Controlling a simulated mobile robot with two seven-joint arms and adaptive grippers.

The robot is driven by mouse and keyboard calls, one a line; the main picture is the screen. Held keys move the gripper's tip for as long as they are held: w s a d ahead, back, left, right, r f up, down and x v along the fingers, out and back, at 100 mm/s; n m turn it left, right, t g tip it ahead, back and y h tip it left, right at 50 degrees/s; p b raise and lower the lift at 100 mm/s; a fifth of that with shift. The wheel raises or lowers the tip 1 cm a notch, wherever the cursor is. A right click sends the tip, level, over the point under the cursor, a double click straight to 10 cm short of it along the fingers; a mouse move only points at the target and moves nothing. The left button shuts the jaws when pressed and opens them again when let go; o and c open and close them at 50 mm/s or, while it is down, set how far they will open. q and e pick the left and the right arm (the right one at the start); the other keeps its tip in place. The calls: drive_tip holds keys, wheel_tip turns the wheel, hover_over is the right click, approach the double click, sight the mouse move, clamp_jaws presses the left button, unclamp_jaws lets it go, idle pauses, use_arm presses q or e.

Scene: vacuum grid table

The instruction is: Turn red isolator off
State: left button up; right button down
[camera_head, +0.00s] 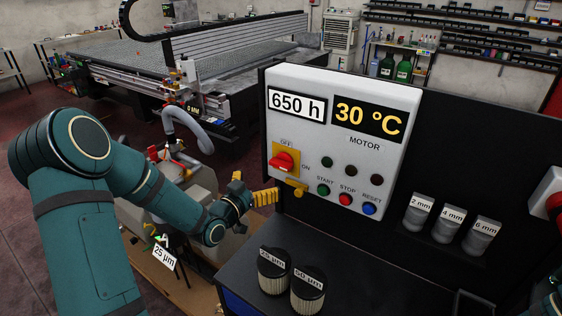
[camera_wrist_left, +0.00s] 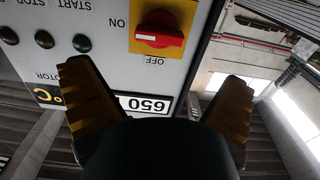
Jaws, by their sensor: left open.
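The red isolator (camera_head: 284,160) is a red knob on a yellow plate at the lower left of the light grey control panel (camera_head: 395,105). OFF is printed above it and ON to its right. Its handle lies about level, in line with the ON side. My left gripper (camera_head: 251,188) is open and empty, left of and below the isolator, apart from it. In the left wrist view the isolator (camera_wrist_left: 160,30) shows upside down at the top, beyond and between the spread yellow fingers. My right gripper is not in view.
Start, stop and reset buttons (camera_head: 346,199) sit right of the isolator. A yellow piece (camera_head: 297,188) juts out just below it. Two filter cylinders (camera_head: 273,270) stand on the dark cabinet top below. Labelled holders (camera_head: 449,222) stand to the right. Free space lies left of the panel.

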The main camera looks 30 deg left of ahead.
sight(278, 167)
use_arm(q)
drive_tip(key=w, duration=0.3)
drive_tip(key=w+d+p, duration=0.1)
drive_tip(key=w, duration=0.6)
drive_tip(key=shift+w+d, duration=0.2)
drive_tip(key=shift+d, duration=0.1)
drive_tip(key=c, duration=1.1)
